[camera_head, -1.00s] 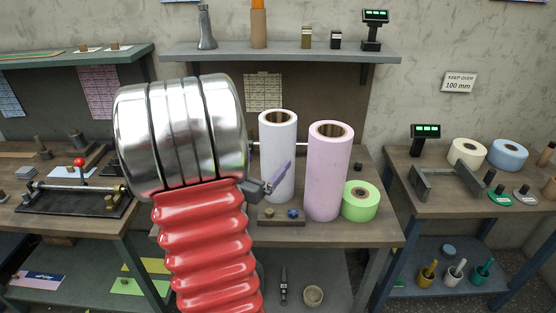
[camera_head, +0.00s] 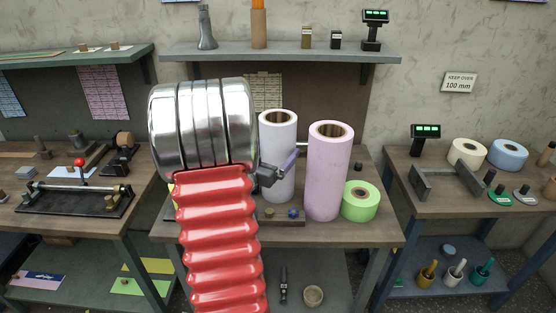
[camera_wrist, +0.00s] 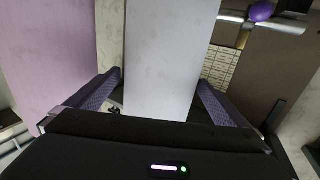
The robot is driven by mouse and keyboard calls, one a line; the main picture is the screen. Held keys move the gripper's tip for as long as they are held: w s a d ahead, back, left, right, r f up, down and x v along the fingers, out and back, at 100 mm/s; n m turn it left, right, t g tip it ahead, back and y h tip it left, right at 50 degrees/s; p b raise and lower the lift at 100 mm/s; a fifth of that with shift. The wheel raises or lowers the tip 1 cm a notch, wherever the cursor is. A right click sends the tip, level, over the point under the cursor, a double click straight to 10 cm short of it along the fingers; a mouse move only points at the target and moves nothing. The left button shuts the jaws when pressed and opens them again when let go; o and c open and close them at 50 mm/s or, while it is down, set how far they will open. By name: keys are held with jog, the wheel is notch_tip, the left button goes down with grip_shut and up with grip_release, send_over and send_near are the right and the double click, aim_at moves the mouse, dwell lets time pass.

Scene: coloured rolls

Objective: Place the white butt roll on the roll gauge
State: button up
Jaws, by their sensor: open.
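The tall white roll (camera_head: 280,130) stands upright on the middle bench, left of the pink roll. In the wrist view, the white roll (camera_wrist: 170,50) lies between the two purple-padded fingers of my open gripper (camera_wrist: 158,95), with a gap visible at the left finger. A grey bracket-like stand (camera_head: 420,182) on the right bench, near a green-lit display (camera_head: 425,132), may be the roll gauge; I cannot tell for sure.
The pink roll (camera_head: 324,180) stands close right of the white one; it also fills the left of the wrist view (camera_wrist: 45,50). Cream (camera_head: 467,152) and blue (camera_head: 508,154) rolls sit on the right bench (camera_head: 415,208). A shelf (camera_head: 280,54) hangs above.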

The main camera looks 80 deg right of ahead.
aim_at(278, 117)
jog(key=x, duration=0.3)
jog(key=shift+f, duration=0.1)
jog(key=shift+c, duration=0.3)
jog(key=c, duration=1.7)
jog(key=shift+c, duration=0.3)
jog(key=shift+r, duration=0.3)
jog(key=shift+r, duration=4.9)
